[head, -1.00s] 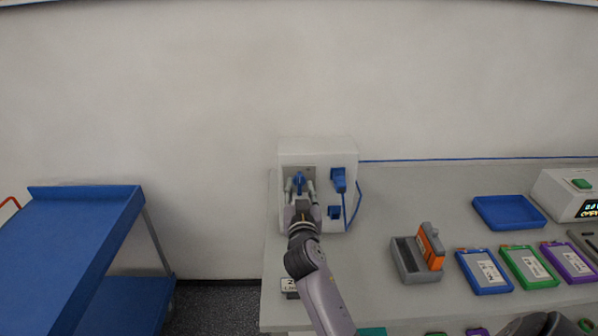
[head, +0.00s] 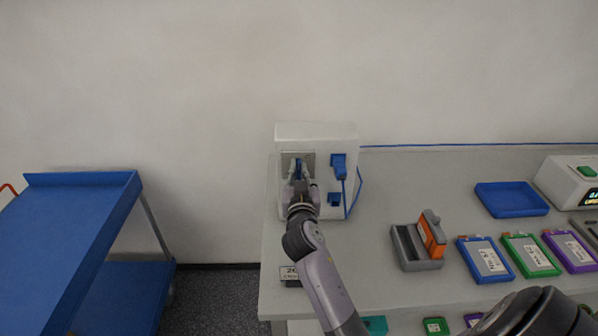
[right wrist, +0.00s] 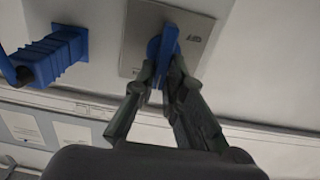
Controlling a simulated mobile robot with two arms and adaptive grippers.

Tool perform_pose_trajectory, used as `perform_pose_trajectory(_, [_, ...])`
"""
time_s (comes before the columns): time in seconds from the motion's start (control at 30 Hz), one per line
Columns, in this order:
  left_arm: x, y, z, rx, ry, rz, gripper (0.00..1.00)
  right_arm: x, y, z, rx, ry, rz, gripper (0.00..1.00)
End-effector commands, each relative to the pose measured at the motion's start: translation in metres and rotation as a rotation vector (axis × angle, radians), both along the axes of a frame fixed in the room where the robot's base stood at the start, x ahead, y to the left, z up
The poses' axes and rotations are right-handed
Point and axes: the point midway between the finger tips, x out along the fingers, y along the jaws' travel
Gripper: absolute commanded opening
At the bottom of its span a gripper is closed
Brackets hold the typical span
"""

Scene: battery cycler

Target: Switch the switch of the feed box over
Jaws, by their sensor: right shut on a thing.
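The feed box (head: 316,133) is a white box at the left back of the bench, against the wall. Its blue switch (right wrist: 168,45) sits on a grey metal plate (right wrist: 138,22), which also shows in the head view (head: 309,157). My right gripper (head: 299,176) reaches the front of the box. In the right wrist view its fingers (right wrist: 163,78) are shut on the blue switch from both sides. The fingers partly hide the switch in the head view. My left gripper is not in view.
A blue plug (head: 338,166) with a cable sits beside the switch. A grey holder (head: 405,247) with an orange block, several colored cases and a blue tray (head: 511,200) lie on the bench to the right. A blue cart (head: 75,215) stands left, across a floor gap.

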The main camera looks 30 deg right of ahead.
Motion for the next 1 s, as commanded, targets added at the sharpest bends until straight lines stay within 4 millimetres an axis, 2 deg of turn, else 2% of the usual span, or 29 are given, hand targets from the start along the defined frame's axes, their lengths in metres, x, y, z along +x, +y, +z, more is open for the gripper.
perform_pose_trajectory(0.57, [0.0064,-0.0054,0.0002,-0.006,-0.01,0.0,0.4,0.0004,0.0006,0.0006,-0.028,0.016,0.0,0.0])
perform_pose_trajectory(1.0, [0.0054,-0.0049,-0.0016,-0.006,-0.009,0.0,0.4,0.0033,0.0049,0.0005,-0.287,0.173,0.0,0.0])
